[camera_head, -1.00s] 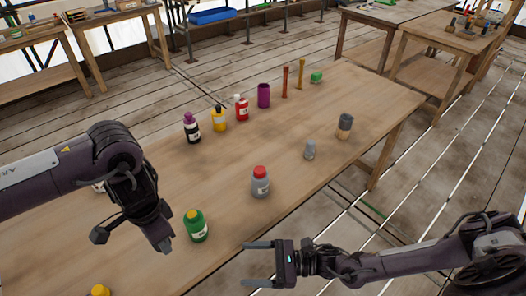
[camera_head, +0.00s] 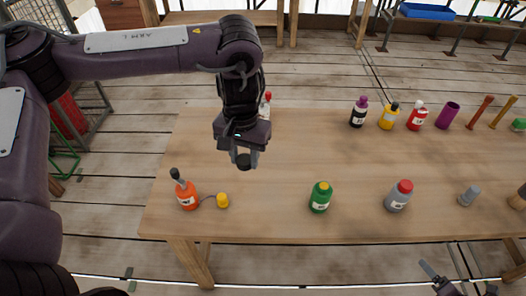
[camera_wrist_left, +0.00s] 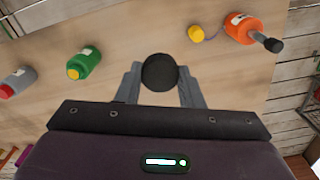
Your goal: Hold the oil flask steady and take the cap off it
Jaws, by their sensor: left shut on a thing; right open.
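My left gripper (camera_head: 246,157) is shut on a dark round piece (camera_head: 244,161), which looks like a black cap, over the middle-left of the table. The left wrist view shows this piece (camera_wrist_left: 160,72) between both fingers; no bottle shows beneath it. Which bottle is the oil flask I cannot tell; labels are too small to read. An orange bottle (camera_head: 187,198) with a dark nozzle stands at the front left, a yellow cap (camera_head: 222,200) beside it on a thin tether. A green bottle (camera_head: 320,200) has a yellow cap. My right gripper (camera_head: 442,266) is open and empty, off the front edge.
Black, yellow and red bottles (camera_head: 388,117) and a purple cup (camera_head: 448,115) line the back. A white, red-topped bottle (camera_head: 266,104) is behind my left gripper. The table's middle (camera_head: 300,150) is clear.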

